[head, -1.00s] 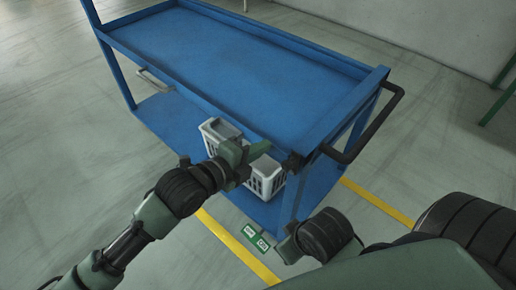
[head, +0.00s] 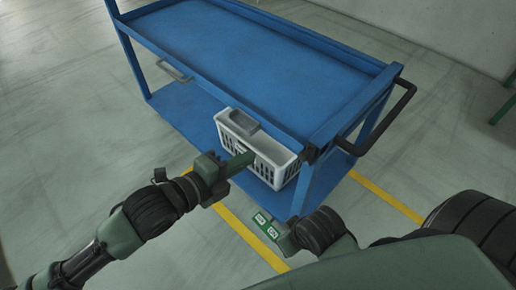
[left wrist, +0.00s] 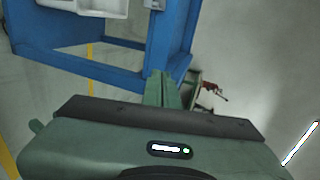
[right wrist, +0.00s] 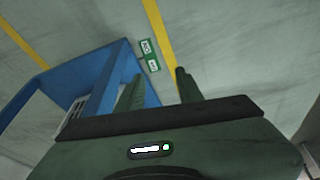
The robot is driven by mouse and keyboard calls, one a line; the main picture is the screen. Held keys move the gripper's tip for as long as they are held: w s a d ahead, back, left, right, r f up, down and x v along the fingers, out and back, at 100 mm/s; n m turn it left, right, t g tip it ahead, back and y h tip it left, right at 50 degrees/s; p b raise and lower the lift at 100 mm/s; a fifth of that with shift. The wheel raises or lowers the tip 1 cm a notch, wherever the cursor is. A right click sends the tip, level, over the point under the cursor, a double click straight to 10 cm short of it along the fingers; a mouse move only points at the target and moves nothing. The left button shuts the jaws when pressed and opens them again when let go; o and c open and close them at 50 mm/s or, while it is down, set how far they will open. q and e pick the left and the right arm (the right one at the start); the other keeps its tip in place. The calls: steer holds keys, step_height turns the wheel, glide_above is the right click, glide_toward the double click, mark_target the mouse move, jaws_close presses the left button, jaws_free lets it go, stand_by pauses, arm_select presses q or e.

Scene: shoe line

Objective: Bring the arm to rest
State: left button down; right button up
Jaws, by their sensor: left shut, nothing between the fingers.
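My left gripper (head: 244,160) is in front of the cart, at the near side of the white basket. It is shut, and its two fingers (left wrist: 162,88) lie together with nothing between them in the left wrist view. My right gripper (right wrist: 160,88) has its fingers apart and empty in the right wrist view, over the floor near a blue cart leg. In the head view only part of it shows at the bottom, beside the floor labels.
A blue two-shelf cart (head: 270,45) has an empty top shelf and a black handle (head: 377,128). The white basket (head: 285,160) with a grey piece (head: 243,122) stands on its lower shelf (head: 188,106). Green labels (right wrist: 150,55) and yellow lines mark the floor.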

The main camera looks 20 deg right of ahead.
arm_select(q)
steer(key=shift+v, duration=1)
arm_select(e)
steer(key=shift+f, duration=0.6)
steer(key=shift+w, duration=0.1)
